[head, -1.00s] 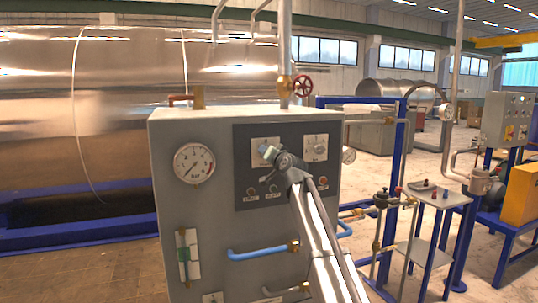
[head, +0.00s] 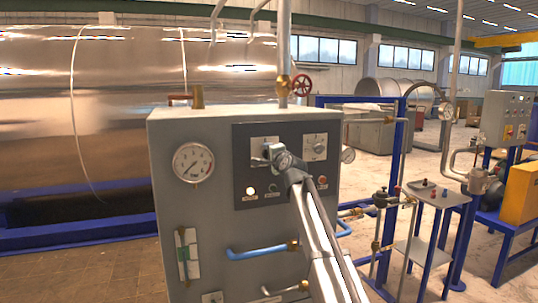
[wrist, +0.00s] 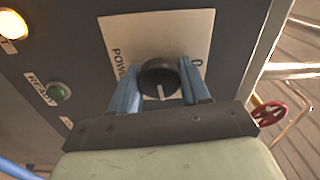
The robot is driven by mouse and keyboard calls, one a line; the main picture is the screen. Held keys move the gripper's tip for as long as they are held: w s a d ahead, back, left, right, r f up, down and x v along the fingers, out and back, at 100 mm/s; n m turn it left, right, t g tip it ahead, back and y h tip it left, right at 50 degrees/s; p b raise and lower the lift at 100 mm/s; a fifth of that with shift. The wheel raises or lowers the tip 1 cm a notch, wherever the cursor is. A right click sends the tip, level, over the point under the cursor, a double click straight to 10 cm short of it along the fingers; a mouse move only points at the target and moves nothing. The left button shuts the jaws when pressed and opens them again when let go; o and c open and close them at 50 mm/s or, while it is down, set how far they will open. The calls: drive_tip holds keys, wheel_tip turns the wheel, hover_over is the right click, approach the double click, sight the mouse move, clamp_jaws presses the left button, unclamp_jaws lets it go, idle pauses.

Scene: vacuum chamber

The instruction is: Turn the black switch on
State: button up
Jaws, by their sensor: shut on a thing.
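The black switch (wrist: 159,78) is a round knob with a white pointer line on a white plate (wrist: 185,28) marked POWER and 0. In the wrist view the pointer line runs toward the bottom of the picture. My gripper (wrist: 160,82) has its blue fingers closed on both sides of the knob. In the head view my gripper (head: 266,158) is at the left white plate (head: 264,142) on the dark panel, and it hides the switch there.
A lamp (head: 249,191) glows on the panel; it also shows in the wrist view (wrist: 11,24). A READY lamp (wrist: 58,92) is green and dim. A second knob (head: 315,146) sits to the right. A gauge (head: 193,163) and blue pipe handle (head: 260,252) are on the cabinet front.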

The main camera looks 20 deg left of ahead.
drive_tip(key=shift+f+m, duration=0.1)
drive_tip(key=shift+m, duration=0.5)
drive_tip(key=o, duration=0.9)
drive_tip(key=shift+o, duration=0.2)
drive_tip(key=shift+s+d, duration=0.1)
drive_tip(key=v, duration=1.3)
drive_tip(key=shift+s+d, duration=0.2)
